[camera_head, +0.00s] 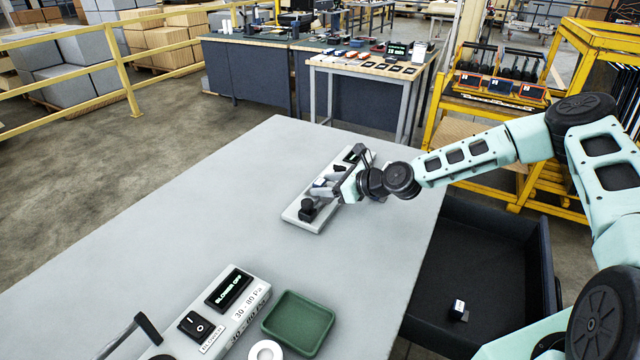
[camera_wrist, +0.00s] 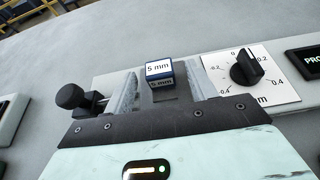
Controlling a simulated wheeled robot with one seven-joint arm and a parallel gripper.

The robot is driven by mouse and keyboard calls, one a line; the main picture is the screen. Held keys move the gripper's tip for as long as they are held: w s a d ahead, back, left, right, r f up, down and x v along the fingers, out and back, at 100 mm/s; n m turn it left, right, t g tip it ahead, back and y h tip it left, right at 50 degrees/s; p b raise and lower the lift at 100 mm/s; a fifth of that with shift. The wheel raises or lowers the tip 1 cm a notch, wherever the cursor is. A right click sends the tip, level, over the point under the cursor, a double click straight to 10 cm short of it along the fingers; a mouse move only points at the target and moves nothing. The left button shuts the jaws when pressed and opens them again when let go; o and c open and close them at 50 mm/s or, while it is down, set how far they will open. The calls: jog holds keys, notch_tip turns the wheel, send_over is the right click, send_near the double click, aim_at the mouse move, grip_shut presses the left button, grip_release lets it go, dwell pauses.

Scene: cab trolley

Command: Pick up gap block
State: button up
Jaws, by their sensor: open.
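A small blue and white block marked "5 mm" (camera_wrist: 159,69), which looks like the gap block, shows in the wrist view at the fixture. My gripper (camera_wrist: 160,78) is open, with one finger on each side of the block. Small spaces seem to show between fingers and block, and I cannot tell whether either touches.
A black knob (camera_wrist: 70,96) and a dial (camera_wrist: 245,68) stand close beside my gripper. A green tray (camera_head: 298,323) and a blower box (camera_head: 262,290) are at the near table edge. A small black-and-white block (camera_head: 458,309) lies in the dark bin (camera_head: 500,260) at right.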

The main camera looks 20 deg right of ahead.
jog(key=shift+x, duration=1)
jog(key=c, duration=1)
jog(key=shift+c, duration=0.5)
jog(key=shift+r, duration=0.2)
